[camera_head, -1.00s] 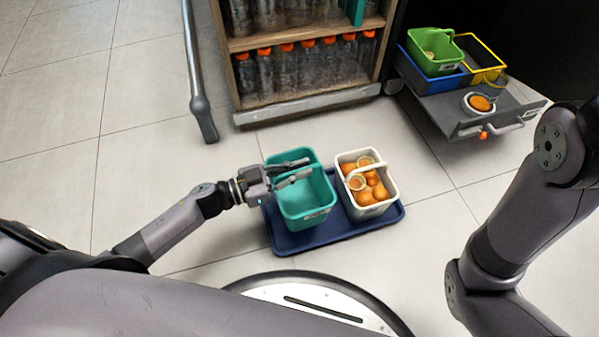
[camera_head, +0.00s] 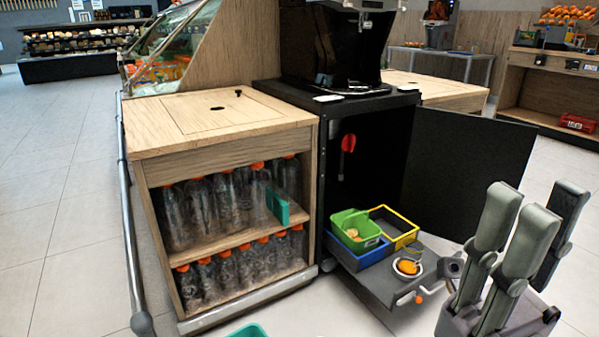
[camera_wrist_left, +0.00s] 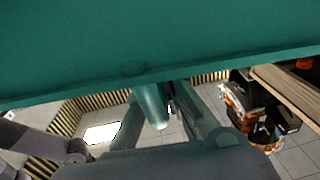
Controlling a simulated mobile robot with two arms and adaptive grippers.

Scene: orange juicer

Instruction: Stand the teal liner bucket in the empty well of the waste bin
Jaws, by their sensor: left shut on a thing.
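The teal liner bucket (camera_wrist_left: 150,50) fills the top of the left wrist view. Only a bit of its rim (camera_head: 248,330) shows at the bottom edge of the head view. My left gripper (camera_wrist_left: 168,105) is shut on the bucket; the exact contact is partly hidden. The waste bin on the pulled-out tray has a blue part (camera_head: 357,261) and a yellow-rimmed part (camera_head: 402,219). A green bucket (camera_head: 354,232) stands in its left part; the yellow-rimmed well behind right looks empty. My right gripper (camera_head: 530,212) is raised at lower right, its fingers apart and empty.
A white cup with orange content (camera_head: 408,267) stands on the grey tray (camera_head: 380,288) before the bin. A black door (camera_head: 465,165) stands open at right. A wooden bottle cabinet (camera_head: 225,225) stands left of the tray. Floor at far left is clear.

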